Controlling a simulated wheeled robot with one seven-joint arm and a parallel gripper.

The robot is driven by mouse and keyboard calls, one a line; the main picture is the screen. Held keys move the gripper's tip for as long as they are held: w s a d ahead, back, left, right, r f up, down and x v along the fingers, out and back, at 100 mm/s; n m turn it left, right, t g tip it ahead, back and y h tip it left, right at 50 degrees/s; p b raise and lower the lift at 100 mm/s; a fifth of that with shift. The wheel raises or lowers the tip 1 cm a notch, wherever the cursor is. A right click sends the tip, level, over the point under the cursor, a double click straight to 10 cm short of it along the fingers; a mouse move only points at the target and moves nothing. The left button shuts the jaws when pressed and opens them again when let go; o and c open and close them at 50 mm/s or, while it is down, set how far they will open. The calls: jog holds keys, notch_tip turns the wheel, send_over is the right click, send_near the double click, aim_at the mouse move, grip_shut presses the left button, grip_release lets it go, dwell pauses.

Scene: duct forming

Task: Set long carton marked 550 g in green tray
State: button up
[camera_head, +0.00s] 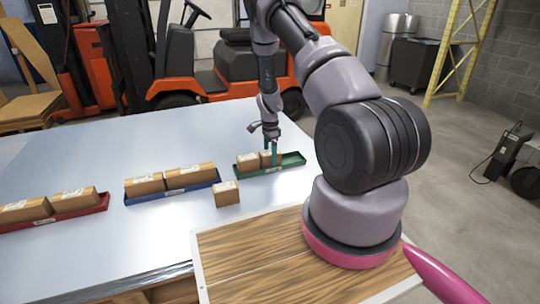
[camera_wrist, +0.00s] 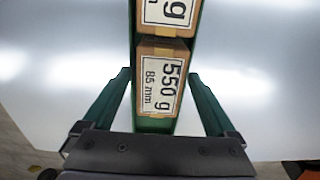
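The green tray (camera_head: 292,164) lies on the table with two cartons in its left and middle part. A carton marked 550 g and 85 mm (camera_wrist: 158,85) sits in the green tray (camera_wrist: 155,125) in the wrist view. It appears to be the right-hand carton (camera_head: 267,161) in the head view, partly hidden by a finger. My gripper (camera_head: 270,148) is low over it. In the wrist view my gripper (camera_wrist: 159,76) is open, its green fingers on either side of the carton with gaps. A second carton (camera_wrist: 167,14), its label cut off, lies beside it.
A blue tray (camera_head: 172,193) and a red tray (camera_head: 80,212) each hold two cartons. A loose carton (camera_head: 227,194) stands on the table near the green tray's left end; its label is unreadable. A forklift (camera_head: 215,70) is behind. The table behind the trays is clear.

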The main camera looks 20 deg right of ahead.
dwell(0.3)
jog(key=s+a+r+n+t+y, duration=0.1)
jog(key=a+r, duration=0.1)
jog(key=r, duration=1.1)
jog(key=s+a+r+n+t, duration=0.1)
jog(key=s+a+r+n, duration=0.1)
jog(key=r, duration=1.2)
jog(key=s+a+r+n+t+y, duration=0.1)
jog(key=s+r+n, duration=0.1)
jog(key=s+r, duration=0.35)
jog(key=s+a+r+n+t, duration=0.1)
jog(key=s+a+r, duration=0.1)
jog(key=r, duration=0.6)
jog(key=s+a+r+n+t, duration=0.1)
jog(key=s+r+n, duration=0.3)
jog(key=s, duration=0.6)
jog(key=s+a+r+n+t, duration=0.2)
jog(key=s+r+n, duration=0.2)
jog(key=s, duration=0.7)
jog(key=shift+r, duration=1.3)
